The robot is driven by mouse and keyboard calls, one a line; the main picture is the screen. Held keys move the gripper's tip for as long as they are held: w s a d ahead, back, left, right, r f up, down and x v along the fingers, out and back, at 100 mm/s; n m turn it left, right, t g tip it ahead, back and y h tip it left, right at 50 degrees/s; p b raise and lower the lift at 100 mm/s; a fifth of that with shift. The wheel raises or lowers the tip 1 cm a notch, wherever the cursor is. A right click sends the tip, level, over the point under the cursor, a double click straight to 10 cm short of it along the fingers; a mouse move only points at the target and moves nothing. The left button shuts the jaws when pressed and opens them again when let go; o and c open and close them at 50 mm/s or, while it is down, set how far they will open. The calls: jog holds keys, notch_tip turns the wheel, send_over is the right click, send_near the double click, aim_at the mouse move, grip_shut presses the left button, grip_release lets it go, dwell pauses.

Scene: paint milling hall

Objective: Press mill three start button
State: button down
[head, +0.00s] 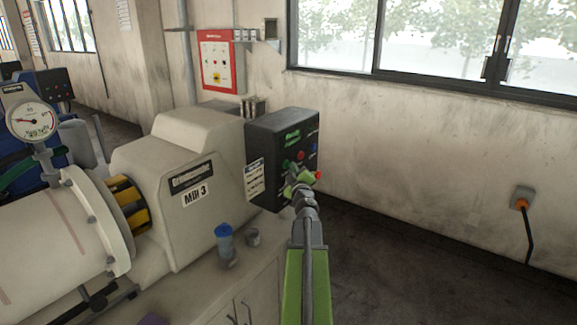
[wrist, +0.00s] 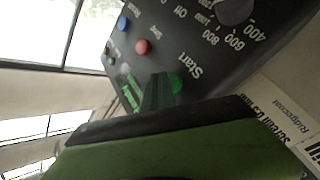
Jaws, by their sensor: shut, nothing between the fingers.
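The mill labelled Mill 3 (head: 192,165) has a dark control box (head: 262,140) at its right end. In the wrist view, the panel face (wrist: 185,25) fills the upper middle, tilted. Its green button (wrist: 177,82) is beside the word Start. A red button (wrist: 142,47) and a blue button (wrist: 123,22) lie farther up and left. My gripper (wrist: 156,88) is shut and empty, its tip just beside the green button and partly covering it. I cannot tell whether they touch. In the head view, my gripper (head: 301,178) is in front of the box's lower part.
A dial knob (wrist: 235,8) and a green display (wrist: 130,92) are also on the panel. A red-framed panel (head: 217,60) hangs on the wall. The floor at right is clear.

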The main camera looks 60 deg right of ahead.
jog(key=shift+w, duration=0.45)
dwell(0.3)
jog(key=shift+s, duration=0.9)
jog(key=s, duration=0.5)
dwell(0.4)
dwell(0.6)
